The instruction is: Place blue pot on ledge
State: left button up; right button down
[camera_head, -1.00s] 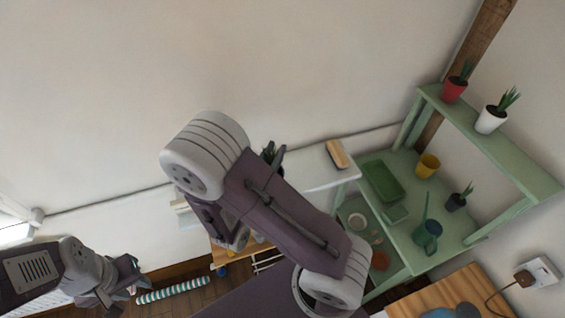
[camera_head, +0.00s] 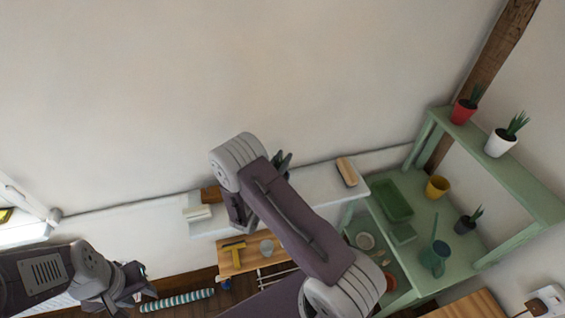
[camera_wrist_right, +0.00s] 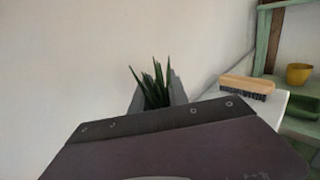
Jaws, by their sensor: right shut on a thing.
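My right gripper (camera_head: 282,160) is above the white wall ledge (camera_head: 322,184), partly hidden behind my own arm in the head view. In the right wrist view its fingers (camera_wrist_right: 156,98) are shut around a plant with green spiky leaves (camera_wrist_right: 155,86). The pot under these leaves, taken as the blue pot, is hidden behind my wrist, so its colour and its gap to the ledge cannot be told. The ledge also shows in the wrist view (camera_wrist_right: 270,108). My left gripper (camera_head: 128,286) is low at the left, away from the ledge; its jaw opening is unclear.
A wooden brush (camera_head: 347,171) lies on the ledge's right end; a white block (camera_head: 197,213) and a brown item (camera_head: 211,194) lie at its left. A green shelf (camera_head: 455,255) with several pots stands right. A wooden table (camera_head: 232,268) is below.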

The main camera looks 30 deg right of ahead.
jog(key=shift+f, duration=0.95)
jog(key=shift+f, duration=0.1)
jog(key=shift+f, duration=0.15)
jog(key=c, duration=1.3)
grip_release()
